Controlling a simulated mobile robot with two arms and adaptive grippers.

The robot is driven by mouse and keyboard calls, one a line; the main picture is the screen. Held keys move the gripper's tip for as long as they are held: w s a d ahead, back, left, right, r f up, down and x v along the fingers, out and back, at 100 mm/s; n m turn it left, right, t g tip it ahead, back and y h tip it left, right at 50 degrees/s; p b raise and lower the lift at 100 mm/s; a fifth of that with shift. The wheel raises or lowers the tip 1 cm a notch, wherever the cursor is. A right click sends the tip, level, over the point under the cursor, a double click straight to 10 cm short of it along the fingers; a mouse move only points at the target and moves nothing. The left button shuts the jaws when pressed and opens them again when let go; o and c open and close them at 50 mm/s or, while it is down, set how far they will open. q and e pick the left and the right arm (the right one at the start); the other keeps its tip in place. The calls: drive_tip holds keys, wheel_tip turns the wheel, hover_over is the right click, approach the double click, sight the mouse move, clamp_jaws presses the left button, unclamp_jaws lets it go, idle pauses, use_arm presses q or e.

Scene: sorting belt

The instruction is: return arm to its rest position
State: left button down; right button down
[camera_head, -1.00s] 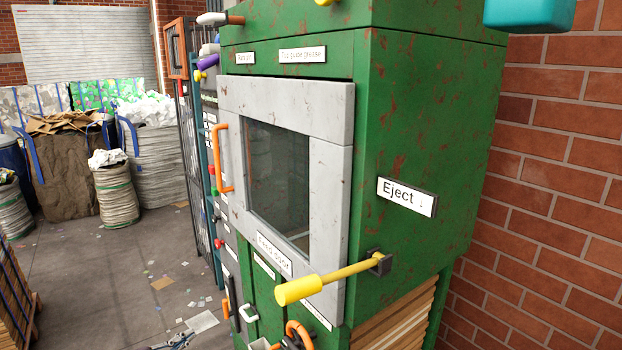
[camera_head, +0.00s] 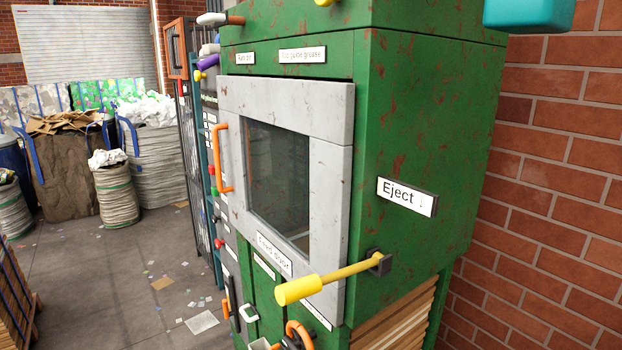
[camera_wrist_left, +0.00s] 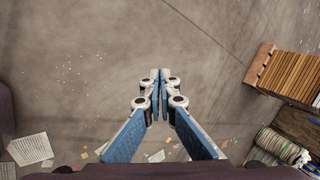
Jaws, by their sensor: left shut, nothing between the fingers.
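My left gripper (camera_wrist_left: 160,76) shows in the left wrist view, with its two blue fingers meeting at the tips and nothing between them. It hangs over bare grey floor and touches nothing that I can see. In the head view neither gripper shows. My right gripper is not seen in any view.
A green machine (camera_head: 415,130) with a grey windowed door (camera_head: 330,190) fills the head view's middle. A yellow lever (camera_head: 325,283) sticks out from its side, and a brick wall (camera_head: 560,150) stands at right. Filled sacks (camera_head: 115,190) stand at left.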

use_arm(q)
drive_tip(key=s+d+f, duration=0.2)
drive_tip(key=s, duration=0.3)
drive_tip(key=d+f+h+b, duration=0.1)
drive_tip(key=d+f, duration=0.3)
drive_tip(key=d, duration=0.8)
drive_tip(key=s+d+f+n+h+b, duration=0.1)
drive_tip(key=d+f, duration=0.3)
drive_tip(key=d, duration=0.9)
drive_tip(key=s+d+f+n+g+h+b, duration=0.1)
drive_tip(key=d+f+h, duration=0.2)
drive_tip(key=d, duration=1)
drive_tip(key=shift+d+f, duration=0.2)
drive_tip(key=shift+f, duration=0.25)
drive_tip(key=shift+r, duration=0.1)
